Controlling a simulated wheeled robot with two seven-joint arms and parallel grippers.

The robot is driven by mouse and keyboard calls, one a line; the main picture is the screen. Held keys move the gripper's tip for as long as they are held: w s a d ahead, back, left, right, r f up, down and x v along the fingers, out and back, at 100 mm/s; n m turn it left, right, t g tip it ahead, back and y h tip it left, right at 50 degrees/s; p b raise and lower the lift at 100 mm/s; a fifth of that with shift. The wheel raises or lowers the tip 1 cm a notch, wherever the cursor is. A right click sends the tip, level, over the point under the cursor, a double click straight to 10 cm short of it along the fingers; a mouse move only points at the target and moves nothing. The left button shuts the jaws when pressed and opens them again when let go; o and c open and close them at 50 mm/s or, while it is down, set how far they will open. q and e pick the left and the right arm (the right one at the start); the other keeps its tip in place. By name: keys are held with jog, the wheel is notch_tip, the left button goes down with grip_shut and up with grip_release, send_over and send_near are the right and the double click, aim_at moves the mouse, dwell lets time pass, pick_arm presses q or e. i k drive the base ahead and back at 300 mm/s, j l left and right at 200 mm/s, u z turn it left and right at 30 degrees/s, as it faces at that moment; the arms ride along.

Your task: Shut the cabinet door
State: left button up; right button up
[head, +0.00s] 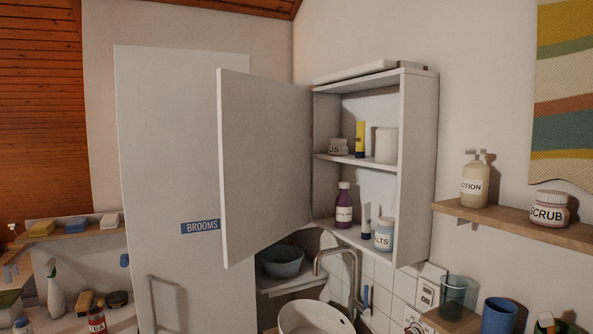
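The cabinet (417,165) is a white wall cabinet in the middle right of the head view. Its white door (266,165) is hinged on the cabinet's left side and stands wide open, swung out toward the left. The shelves inside are exposed, holding a purple bottle (344,208), a yellow tube (360,139), a white container (386,145) and a jar (384,235) with a label ending in "LTS". Neither of my grippers shows in the head view.
A tall white panel marked BROOMS (170,150) stands behind the door. Below are a faucet (345,265), a basin (315,318) and a blue-grey bowl (282,261). A wooden shelf (510,223) at right holds a lotion bottle (475,182) and a scrub jar (549,209).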

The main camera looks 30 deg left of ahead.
aim_at(264, 124)
jog(key=i+j+z, duration=0.25)
jog(key=j, duration=1.2)
jog(key=j+z, duration=0.25)
jog(key=j, duration=1.15)
jog(key=k+j+z, duration=0.25)
jog(key=j, duration=1.2)
jog(key=i, duration=0.1)
